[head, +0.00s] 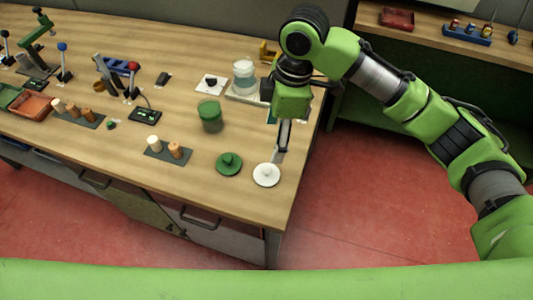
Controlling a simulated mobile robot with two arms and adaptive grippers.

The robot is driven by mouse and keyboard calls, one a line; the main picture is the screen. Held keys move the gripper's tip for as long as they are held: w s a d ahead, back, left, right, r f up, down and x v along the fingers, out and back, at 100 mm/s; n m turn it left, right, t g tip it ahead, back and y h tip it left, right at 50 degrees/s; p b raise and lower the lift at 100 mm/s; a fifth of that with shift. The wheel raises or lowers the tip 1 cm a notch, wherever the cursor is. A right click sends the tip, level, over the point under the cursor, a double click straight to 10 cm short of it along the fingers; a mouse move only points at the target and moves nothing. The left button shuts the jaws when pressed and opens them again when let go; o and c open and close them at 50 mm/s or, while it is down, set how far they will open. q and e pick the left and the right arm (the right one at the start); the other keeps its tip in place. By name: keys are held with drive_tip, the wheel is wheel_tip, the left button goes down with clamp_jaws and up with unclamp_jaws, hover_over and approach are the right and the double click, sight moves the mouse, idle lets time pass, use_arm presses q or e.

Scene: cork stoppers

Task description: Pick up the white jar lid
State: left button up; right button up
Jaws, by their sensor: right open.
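The white jar lid (266,176) lies flat near the front right corner of the wooden table, with its knob up. My right gripper (279,153) points down just behind the lid, its fingers close to the lid's far side. It is open and holds nothing. I cannot tell whether a fingertip touches the lid. My left gripper is not in view.
A green lid (229,166) lies just left of the white one. A green jar (210,115) and a clear jar (244,76) stand farther back. A dark mat (155,153) with two stoppers lies left. The table (240,203) is clear in front.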

wheel_tip(320, 180, down, 2)
drive_tip(key=s, duration=0.2)
drive_tip(key=p, duration=0.1)
hover_over(267, 169)
drive_tip(key=f, duration=0.4)
drive_tip(key=shift+s+d+f, duration=0.15)
drive_tip(key=shift+s+d, duration=0.05)
drive_tip(key=shift+d, duration=0.2)
drive_tip(key=f, duration=0.1)
drive_tip(key=f+p, duration=0.1)
drive_tip(key=f, duration=0.1)
drive_tip(key=shift+w+a, duration=0.2)
drive_tip(key=shift+w, duration=0.05)
drive_tip(key=f+p, duration=0.1)
drive_tip(key=f, duration=0.2)
drive_tip(key=shift+a+f, duration=0.1)
drive_tip(key=shift+a, duration=0.1)
drive_tip(key=shift+f, duration=0.15)
drive_tip(key=c, duration=1.8)
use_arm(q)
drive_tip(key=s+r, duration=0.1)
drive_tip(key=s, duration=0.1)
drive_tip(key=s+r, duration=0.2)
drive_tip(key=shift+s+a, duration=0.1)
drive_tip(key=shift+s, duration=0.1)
use_arm(e)
clamp_jaws()
